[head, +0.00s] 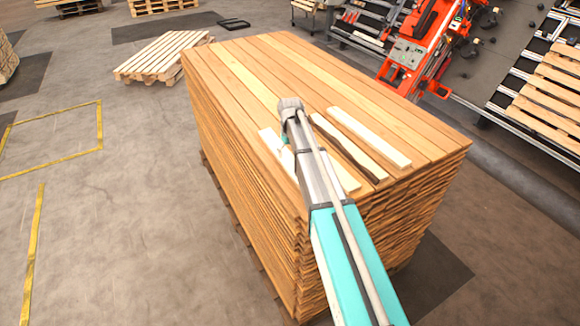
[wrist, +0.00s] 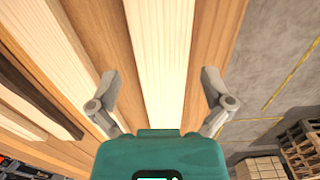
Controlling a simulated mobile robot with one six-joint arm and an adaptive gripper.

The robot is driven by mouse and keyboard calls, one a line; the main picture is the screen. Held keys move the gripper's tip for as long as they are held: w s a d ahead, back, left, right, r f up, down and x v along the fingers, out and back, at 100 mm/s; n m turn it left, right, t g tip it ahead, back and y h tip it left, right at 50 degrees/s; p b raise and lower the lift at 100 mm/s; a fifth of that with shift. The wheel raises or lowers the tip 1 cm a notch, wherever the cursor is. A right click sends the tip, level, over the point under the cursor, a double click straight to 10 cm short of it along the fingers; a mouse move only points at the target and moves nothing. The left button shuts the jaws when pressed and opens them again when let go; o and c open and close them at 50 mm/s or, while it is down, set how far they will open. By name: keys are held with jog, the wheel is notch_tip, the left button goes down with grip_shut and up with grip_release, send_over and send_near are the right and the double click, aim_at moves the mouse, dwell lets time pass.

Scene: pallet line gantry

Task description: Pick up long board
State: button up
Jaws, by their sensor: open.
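Several loose boards lie side by side on the brown plank stack (head: 235,75). In the head view they are a pale left board (head: 269,142), another pale board (head: 343,175), a dark-edged board (head: 345,146) and a pale right board (head: 370,137). My arm hides part of the left ones, so I cannot tell which is longest. In the wrist view my gripper (wrist: 160,88) is open, its fingers on either side of a pale board (wrist: 160,45). That board runs out of the frame at the top and under the gripper body below. No contact shows.
A pale pallet (head: 163,55) lies on the floor behind the stack. A red machine (head: 410,55) and conveyor rails stand at the back right. Yellow floor lines (head: 50,110) mark the left. The floor left of the stack is clear.

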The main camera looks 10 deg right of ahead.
aim_at(290, 162)
jog(key=shift+a+f+b, duration=0.1)
jog(key=shift+f+b, duration=1.65)
jog(key=shift+f, duration=0.3)
jog(key=c, duration=1.1)
jog(key=shift+o, duration=0.2)
jog(key=shift+r, duration=0.25)
notch_tip(290, 162, up, 2)
jog(key=p, duration=0.2)
jog(key=shift+r+p, duration=0.15)
jog(key=shift+p, duration=0.2)
jog(key=s+r+p, duration=0.1)
jog(key=r+p, duration=0.1)
jog(key=s+r+p, duration=0.4)
jog(key=shift+d+r+p, duration=0.3)
jog(key=shift+r+p, duration=0.05)
jog(key=shift+p, duration=0.05)
jog(key=s+d+r+p, duration=0.1)
jog(key=s+r+p, duration=0.2)
jog(key=s, duration=0.6)
jog(key=shift+r+p, duration=0.3)
